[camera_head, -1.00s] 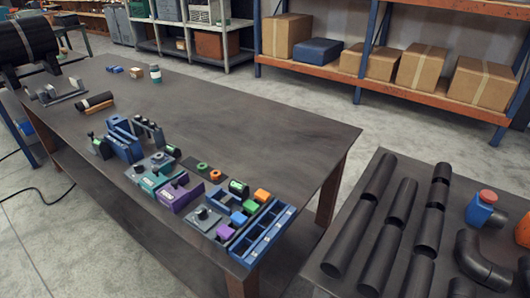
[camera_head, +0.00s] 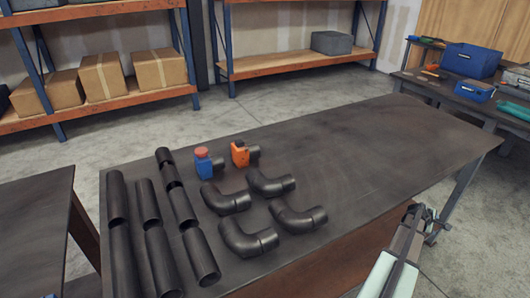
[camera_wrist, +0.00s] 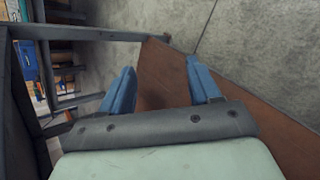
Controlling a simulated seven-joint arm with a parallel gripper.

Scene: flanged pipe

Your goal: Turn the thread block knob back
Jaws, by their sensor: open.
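No thread block or knob shows in either current view. My gripper (camera_wrist: 160,68) is open and empty in the wrist view, its two blue fingers apart over a brown panel (camera_wrist: 158,85) and the grey floor. In the head view my gripper (camera_head: 425,212) shows at the lower right, beyond the front edge of the pipe table, partly hidden by my pale green arm.
Another table (camera_head: 30,225) stands at left, a tool bench (camera_head: 450,105) at right.

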